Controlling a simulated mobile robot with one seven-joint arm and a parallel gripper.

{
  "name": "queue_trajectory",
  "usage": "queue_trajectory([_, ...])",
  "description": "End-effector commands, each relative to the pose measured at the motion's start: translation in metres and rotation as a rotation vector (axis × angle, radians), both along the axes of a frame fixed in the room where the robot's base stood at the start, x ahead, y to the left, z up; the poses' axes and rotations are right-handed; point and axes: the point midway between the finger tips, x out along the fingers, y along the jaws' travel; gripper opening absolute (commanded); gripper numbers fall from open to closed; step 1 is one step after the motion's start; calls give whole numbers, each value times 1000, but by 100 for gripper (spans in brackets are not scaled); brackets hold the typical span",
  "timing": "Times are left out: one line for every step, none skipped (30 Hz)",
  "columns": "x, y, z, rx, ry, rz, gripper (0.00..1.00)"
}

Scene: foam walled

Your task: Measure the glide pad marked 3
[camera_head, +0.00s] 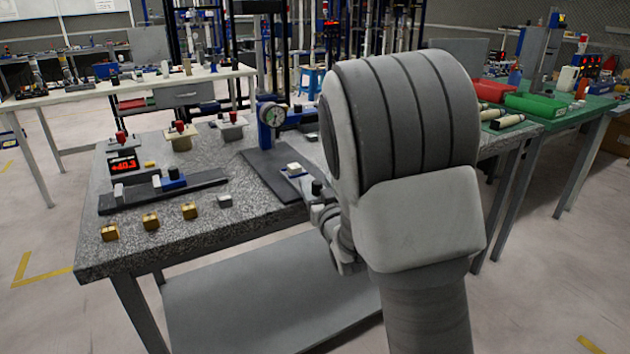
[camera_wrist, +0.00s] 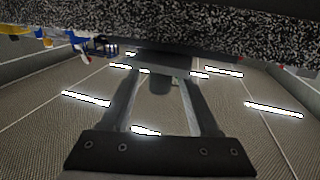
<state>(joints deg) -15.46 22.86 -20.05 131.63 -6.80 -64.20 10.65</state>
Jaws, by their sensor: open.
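No mark 3 can be read, so I cannot tell which piece is the glide pad. A small white block (camera_head: 294,168) sits on the dark base of the dial gauge stand (camera_head: 265,125), close to my gripper. A grey block (camera_head: 225,200) lies near the table's front edge. A digital readout (camera_head: 124,163) with red digits stands behind a dark rail (camera_head: 205,180) at the left. My gripper is mostly hidden behind my arm in the head view.
Three brass blocks (camera_head: 151,221) stand along the front of the speckled granite table (camera_head: 185,232). Red-knobbed fixtures (camera_head: 180,133) stand at its back. In the wrist view a speckled slab (camera_wrist: 215,35) crosses the top, close to the fingers. A green bench (camera_head: 560,110) stands right.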

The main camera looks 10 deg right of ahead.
Motion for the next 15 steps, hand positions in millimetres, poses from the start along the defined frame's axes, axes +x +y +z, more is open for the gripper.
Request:
queue_trajectory([0,0,0,0,0,0,61])
queue_trajectory([0,0,0,0,0,0,61])
queue_trajectory([-1,0,0,0,0,0,61])
queue_trajectory([-1,0,0,0,0,0,61])
queue_trajectory([-1,0,0,0,0,0,61])
queue_trajectory([-1,0,0,0,0,0,61])
queue_trajectory([-1,0,0,0,0,0,61])
queue_trajectory([-1,0,0,0,0,0,61])
queue_trajectory([-1,0,0,0,0,0,61])
queue_trajectory([-1,0,0,0,0,0,61])
queue_trajectory([-1,0,0,0,0,0,61])
queue_trajectory([-1,0,0,0,0,0,56])
queue_trajectory([-1,0,0,0,0,0,51])
queue_trajectory([-1,0,0,0,0,0,45])
queue_trajectory([-1,0,0,0,0,0,38])
